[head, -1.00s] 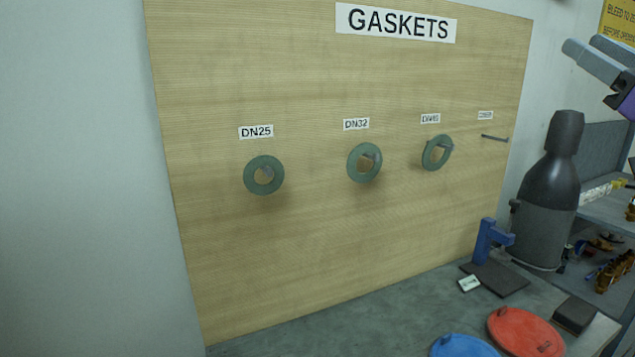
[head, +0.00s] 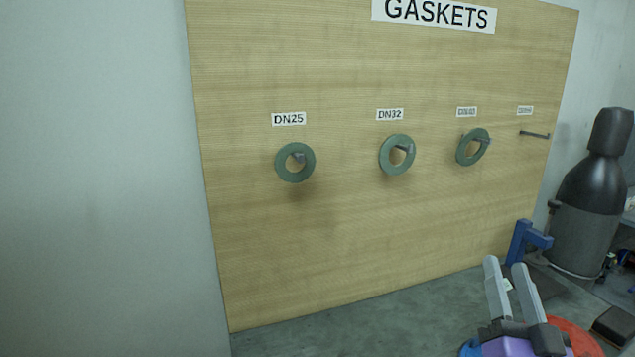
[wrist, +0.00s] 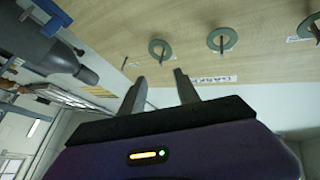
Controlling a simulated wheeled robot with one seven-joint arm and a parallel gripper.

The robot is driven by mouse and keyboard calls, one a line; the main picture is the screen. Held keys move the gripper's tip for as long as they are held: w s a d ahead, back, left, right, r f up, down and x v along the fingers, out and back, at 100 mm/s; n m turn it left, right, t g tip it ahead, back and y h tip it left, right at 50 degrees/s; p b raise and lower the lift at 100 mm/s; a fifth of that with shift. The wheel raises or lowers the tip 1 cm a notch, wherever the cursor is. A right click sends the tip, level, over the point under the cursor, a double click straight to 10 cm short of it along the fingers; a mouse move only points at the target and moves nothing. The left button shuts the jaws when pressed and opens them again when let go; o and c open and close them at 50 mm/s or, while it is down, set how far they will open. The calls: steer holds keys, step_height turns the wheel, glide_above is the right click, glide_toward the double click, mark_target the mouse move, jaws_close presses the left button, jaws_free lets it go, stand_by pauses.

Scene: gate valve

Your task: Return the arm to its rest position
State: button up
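My gripper (head: 507,270) is at the lower right of the head view, pointing up, in front of the bench below the gasket board. Its two grey fingers stand apart with nothing between them. It also shows in the wrist view (wrist: 162,82), open and empty, with the board beyond the fingertips. The wooden gasket board (head: 350,240) carries three green ring gaskets on pegs: one under DN25 (head: 283,172), one under DN32 (head: 384,160) and one under a third label (head: 464,155). The peg on the far right (head: 535,134) is bare.
A dark cylinder with a black cap (head: 590,210) stands at the right. A blue stand (head: 522,240) is on the grey bench (head: 330,338). A red disc (head: 578,335), a blue disc partly hidden by my gripper, and a dark block (head: 615,324) lie nearby. The left wall side is clear.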

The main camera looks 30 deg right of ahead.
steer(key=s+a+f+n+y, duration=0.1)
steer(key=a+f+y, duration=0.1)
steer(key=a+f, duration=0.2)
steer(key=s+a+f+n+y, duration=0.1)
steer(key=a+f+n+y, duration=0.1)
steer(key=a+f, duration=0.2)
steer(key=s+a+f+n+y+b, duration=0.1)
steer(key=s+a+f+n+y, duration=0.1)
steer(key=a+f, duration=0.3)
steer(key=shift+s+a+t+y, duration=0.1)
steer(key=shift+a+t+y, duration=0.3)
steer(key=shift+a, duration=0.95)
steer(key=s+a+f+n+g+y+b, duration=0.1)
steer(key=s+a+f+n+g+y, duration=0.2)
steer(key=s+a+f+n+y, duration=0.4)
steer(key=s+a+f+y, duration=0.1)
steer(key=s+a+f, duration=0.3)
steer(key=s+a, duration=0.1)
steer(key=shift+s+a+y, duration=0.2)
steer(key=shift+s+y, duration=0.05)
steer(key=shift+y, duration=0.15)
steer(key=shift+r, duration=0.1)
